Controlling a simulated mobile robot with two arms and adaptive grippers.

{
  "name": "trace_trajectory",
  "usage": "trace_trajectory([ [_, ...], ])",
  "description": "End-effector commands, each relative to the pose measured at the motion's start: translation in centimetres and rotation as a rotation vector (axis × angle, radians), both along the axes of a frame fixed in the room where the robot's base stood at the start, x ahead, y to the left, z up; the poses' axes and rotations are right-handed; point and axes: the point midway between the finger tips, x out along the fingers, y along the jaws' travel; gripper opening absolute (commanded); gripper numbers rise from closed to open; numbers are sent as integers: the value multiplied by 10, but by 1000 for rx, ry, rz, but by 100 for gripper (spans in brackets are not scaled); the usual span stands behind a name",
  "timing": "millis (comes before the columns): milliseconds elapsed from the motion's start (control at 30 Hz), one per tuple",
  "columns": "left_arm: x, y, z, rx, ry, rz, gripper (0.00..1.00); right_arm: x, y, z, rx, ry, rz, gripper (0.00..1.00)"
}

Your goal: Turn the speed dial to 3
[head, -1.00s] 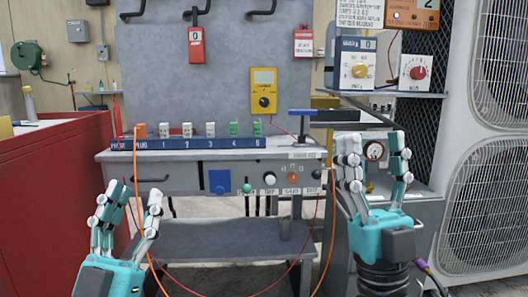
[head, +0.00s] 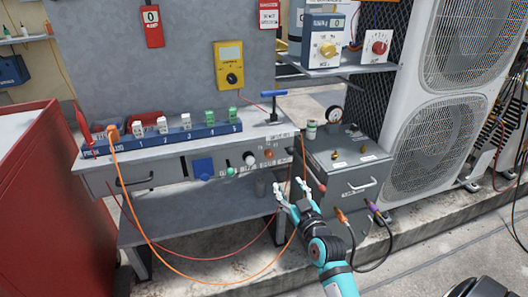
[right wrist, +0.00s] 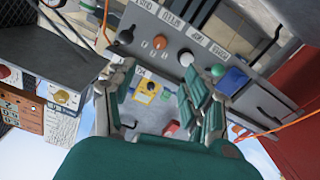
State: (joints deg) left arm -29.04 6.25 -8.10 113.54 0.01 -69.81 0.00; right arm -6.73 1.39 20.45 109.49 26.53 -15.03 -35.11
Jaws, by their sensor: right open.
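The bench's control panel carries a row of controls: a green knob (head: 233,172), a white knob (head: 250,159) and an orange dial (head: 268,154) with small marks above it. In the right wrist view the orange dial (right wrist: 160,41), white knob (right wrist: 186,57) and a black knob (right wrist: 126,36) show beyond the fingers. My right gripper (head: 290,187) is open and empty, in front of and below the panel, apart from it. My left gripper is out of view.
A grey box with a gauge (head: 334,114) stands right of the bench. Above it are boxes with a yellow knob (head: 328,49) and a red knob (head: 378,47). A red cabinet (head: 55,200) is at left. Orange and red cables hang before the bench.

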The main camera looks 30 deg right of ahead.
Motion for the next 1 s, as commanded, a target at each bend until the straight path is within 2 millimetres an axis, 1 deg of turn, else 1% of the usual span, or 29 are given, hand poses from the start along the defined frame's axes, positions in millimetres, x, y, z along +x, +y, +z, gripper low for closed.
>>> trace_trajectory([
  [67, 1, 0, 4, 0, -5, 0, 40, 15, -4, 1, 0, -7, -1, 51],
  [267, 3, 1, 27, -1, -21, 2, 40, 57, -14, 0, 1, -7, 0, 51],
  [500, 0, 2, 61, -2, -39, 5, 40, 108, -26, 0, 0, -7, -1, 51],
  [600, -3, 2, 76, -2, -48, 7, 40, 126, -30, 0, 2, -7, 0, 51],
  [700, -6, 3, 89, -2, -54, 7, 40, 140, -33, 0, 2, -6, 0, 51],
  [800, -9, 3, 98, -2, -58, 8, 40, 150, -36, 1, 0, -5, 0, 51],
  [1000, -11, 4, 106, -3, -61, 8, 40, 157, -37, 2, 1, -5, 0, 51],
])
